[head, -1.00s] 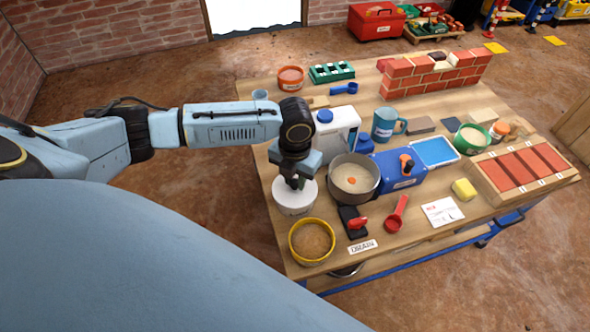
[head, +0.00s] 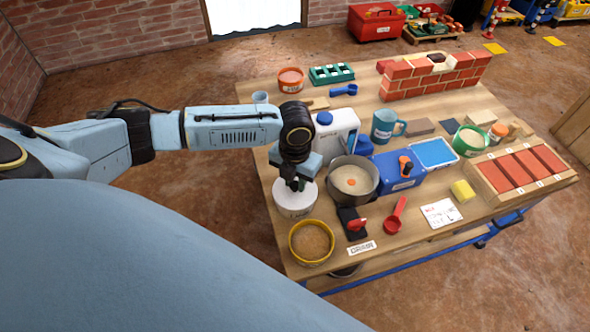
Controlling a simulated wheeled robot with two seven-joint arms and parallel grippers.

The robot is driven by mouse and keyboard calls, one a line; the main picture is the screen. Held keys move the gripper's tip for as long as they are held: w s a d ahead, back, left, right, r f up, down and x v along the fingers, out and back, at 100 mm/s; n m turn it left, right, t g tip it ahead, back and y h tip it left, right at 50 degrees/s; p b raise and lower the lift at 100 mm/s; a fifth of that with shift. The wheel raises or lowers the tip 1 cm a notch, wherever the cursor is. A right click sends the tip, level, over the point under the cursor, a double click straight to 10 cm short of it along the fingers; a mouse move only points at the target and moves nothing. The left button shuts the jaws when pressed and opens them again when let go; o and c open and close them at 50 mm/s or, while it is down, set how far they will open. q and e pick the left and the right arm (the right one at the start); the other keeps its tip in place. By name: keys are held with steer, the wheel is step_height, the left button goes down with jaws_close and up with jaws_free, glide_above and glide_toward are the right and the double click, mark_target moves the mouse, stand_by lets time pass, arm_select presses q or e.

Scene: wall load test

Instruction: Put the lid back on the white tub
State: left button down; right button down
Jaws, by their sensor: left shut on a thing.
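The white tub (head: 294,209) stands near the left edge of the wooden table, with a white round top showing on it. My left gripper (head: 297,185) points down at the middle of this top. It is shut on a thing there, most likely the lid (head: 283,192). The lid appears to lie on the tub's rim, but I cannot tell whether it is fully seated. The fingertips are small and partly hidden by the wrist. My right gripper is not in view.
A grey pot (head: 353,181) stands close right of the tub. A yellow-rimmed bowl (head: 311,242) is in front of it, and a white jug (head: 335,132) behind. A black holder with a red handle (head: 355,223) lies front right. The table's left edge (head: 262,178) is near.

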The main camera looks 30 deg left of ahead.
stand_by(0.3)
arm_select(q)
steer(key=c, duration=0.6)
jaws_free()
steer(key=shift+c, duration=0.2)
steer(key=shift+r, duration=0.1)
steer(key=shift+r+p, duration=3.4)
steer(key=shift+p, duration=0.6)
jaws_close()
steer(key=shift+f, duration=0.3)
